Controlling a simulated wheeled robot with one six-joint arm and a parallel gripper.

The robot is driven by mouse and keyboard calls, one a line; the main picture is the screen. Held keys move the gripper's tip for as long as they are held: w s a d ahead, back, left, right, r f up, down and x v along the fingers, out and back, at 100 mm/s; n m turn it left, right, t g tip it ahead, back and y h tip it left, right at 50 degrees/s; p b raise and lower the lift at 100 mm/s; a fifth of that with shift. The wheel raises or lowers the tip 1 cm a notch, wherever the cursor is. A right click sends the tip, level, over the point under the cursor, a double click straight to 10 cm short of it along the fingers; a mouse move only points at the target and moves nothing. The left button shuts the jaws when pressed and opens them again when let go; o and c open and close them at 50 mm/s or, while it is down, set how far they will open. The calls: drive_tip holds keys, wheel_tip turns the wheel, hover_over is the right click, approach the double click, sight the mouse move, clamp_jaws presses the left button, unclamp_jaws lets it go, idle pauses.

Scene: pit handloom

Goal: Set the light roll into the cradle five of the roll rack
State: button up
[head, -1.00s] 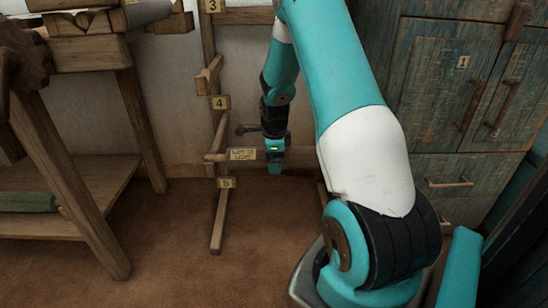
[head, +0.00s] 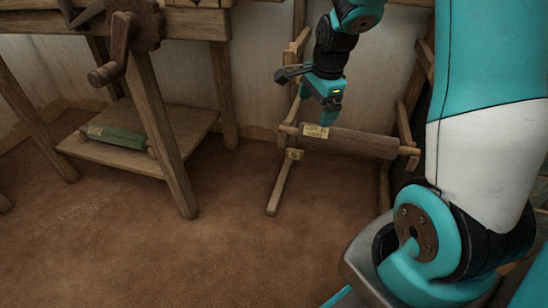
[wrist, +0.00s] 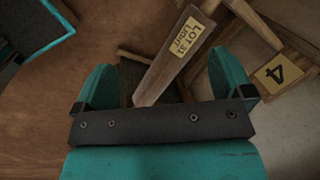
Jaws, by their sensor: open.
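The light roll (head: 362,143) is a brown roll with a pale tag reading LOT 31 LIGHT. It lies roughly level across the lowest arms of the roll rack (head: 277,190). The plate at that level, cradle five (head: 293,154), is below the roll's left end; its numeral is small. My gripper (head: 331,120) is open and empty just above the roll, near the tag. In the wrist view the roll (wrist: 172,62) appears between the spread fingers of my gripper (wrist: 160,66), with no grip on it. Exact contact at the roll's far end is hard to tell.
A plate marked 4 (wrist: 278,73) is on the rack upright close to my gripper. A wooden loom frame (head: 165,135) stands left, with a metal crank (head: 112,70) and a low shelf (head: 105,156) bearing a green roll (head: 117,138). The floor in front is clear.

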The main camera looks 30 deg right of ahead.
drive_tip(key=s+a+r+n+y, duration=0.1)
drive_tip(key=s+a+r+n, duration=0.2)
drive_tip(key=a+n, duration=0.4)
drive_tip(key=s+a+r+n+y, duration=0.1)
drive_tip(key=s+a+r+n, duration=0.3)
drive_tip(key=a, duration=0.5)
drive_tip(key=s+a+r+n+g+y, duration=0.2)
drive_tip(key=s+a+r+n, duration=0.1)
drive_tip(key=s+a+n, duration=0.8)
drive_tip(key=s+n, duration=0.2)
drive_tip(key=n, duration=0.3)
drive_tip(key=shift+s+a, duration=0.2)
drive_tip(key=shift+s, duration=0.05)
drive_tip(key=shift+r, duration=0.1)
